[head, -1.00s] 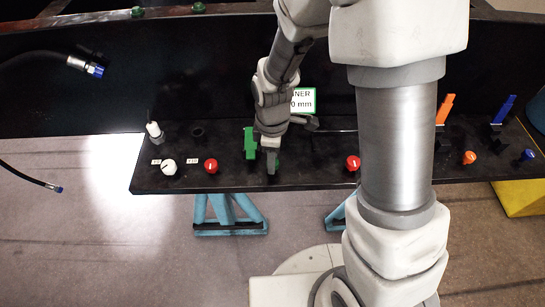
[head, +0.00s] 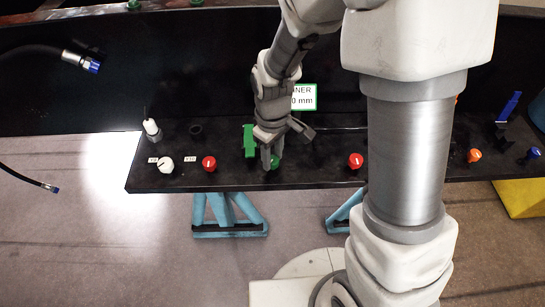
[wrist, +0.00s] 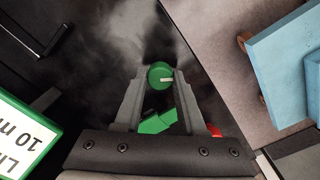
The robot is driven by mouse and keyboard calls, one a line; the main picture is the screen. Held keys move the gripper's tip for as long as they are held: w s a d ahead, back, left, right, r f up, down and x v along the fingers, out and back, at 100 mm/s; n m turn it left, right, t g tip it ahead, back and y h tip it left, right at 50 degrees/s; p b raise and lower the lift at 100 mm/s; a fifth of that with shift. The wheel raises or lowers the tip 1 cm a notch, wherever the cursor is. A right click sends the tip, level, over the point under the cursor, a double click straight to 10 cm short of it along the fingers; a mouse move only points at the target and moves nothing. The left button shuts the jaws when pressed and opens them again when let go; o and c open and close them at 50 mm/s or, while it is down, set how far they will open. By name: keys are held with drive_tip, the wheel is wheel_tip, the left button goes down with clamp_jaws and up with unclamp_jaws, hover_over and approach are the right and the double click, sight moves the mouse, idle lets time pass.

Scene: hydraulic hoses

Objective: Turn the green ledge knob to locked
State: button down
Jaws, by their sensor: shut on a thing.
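The green ledge knob (head: 274,164) sits near the front of the black ledge, partly hidden by my fingers in the head view. The wrist view shows it as a round green cap (wrist: 158,72) with a white pointer mark toward the right. My gripper (head: 269,160) reaches down to it from above. In the wrist view my gripper (wrist: 160,78) has one finger on each side of the knob and is shut on it. A green lever (head: 249,140) stands just left of my gripper; a green part also shows between the fingers in the wrist view (wrist: 158,122).
Red knobs stand on the ledge (head: 230,182) to the left (head: 209,163) and right (head: 355,160). A white knob (head: 165,165) is further left; orange (head: 474,155) and blue (head: 533,153) knobs are at right. A white-and-green sign (head: 303,97) stands behind my gripper.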

sight(273, 159)
drive_tip(key=m+b, duration=0.1)
drive_tip(key=m, duration=0.4)
drive_tip(key=shift+m, duration=0.3)
drive_tip(key=m, duration=0.5)
drive_tip(key=shift+m, duration=0.4)
drive_tip(key=c, duration=0.5)
unclamp_jaws()
drive_tip(key=shift+r, duration=0.1)
wheel_tip(273, 159, up, 17)
drive_tip(key=shift+r, duration=0.15)
